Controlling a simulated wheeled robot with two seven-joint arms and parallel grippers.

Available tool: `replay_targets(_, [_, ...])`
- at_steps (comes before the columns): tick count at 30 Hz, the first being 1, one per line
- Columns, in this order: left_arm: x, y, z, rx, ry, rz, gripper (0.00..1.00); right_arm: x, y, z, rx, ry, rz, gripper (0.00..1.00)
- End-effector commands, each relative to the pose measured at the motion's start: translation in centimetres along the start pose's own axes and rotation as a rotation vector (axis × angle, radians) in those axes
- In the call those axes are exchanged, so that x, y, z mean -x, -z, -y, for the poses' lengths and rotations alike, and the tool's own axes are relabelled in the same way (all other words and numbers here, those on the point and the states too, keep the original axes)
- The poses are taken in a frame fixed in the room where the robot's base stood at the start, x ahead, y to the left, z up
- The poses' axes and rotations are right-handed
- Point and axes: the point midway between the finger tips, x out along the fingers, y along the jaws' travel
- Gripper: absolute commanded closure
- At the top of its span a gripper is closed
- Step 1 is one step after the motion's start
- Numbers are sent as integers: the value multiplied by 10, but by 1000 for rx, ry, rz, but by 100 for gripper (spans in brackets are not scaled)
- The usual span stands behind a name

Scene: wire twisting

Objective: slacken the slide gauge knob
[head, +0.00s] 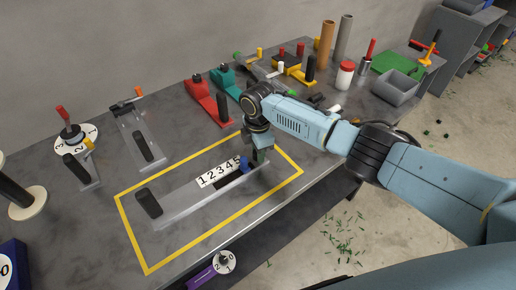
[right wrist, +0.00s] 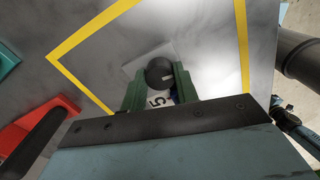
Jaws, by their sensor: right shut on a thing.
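The slide gauge (head: 190,205) lies inside the yellow outline on the bench. It is a pale flat bar with a black upright grip (head: 148,202) at its left end, a white number strip (head: 218,172) reading 1 to 5, and a small blue part (head: 244,165). My right gripper (head: 261,157) points down at the gauge's right end and hides the knob in the head view. In the right wrist view the round dark knob (right wrist: 160,72), with a pale mark, sits between the green fingers of the right gripper (right wrist: 159,82), which is shut on it. My left gripper is not in view.
Red (head: 206,98) and teal (head: 225,80) devices stand behind the outline. A clamp-like device (head: 138,130) and a numbered dial (head: 77,140) stand to the left. A purple-handled dial (head: 222,262) is at the front edge. A grey bin (head: 396,88) stands back right.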

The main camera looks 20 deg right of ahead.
Motion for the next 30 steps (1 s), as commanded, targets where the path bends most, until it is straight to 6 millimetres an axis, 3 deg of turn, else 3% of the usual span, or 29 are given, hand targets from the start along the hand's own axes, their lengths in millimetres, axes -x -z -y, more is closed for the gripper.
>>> replay_targets(30, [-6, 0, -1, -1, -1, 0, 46, 0, 0, 0, 966, -1, 0, 93])
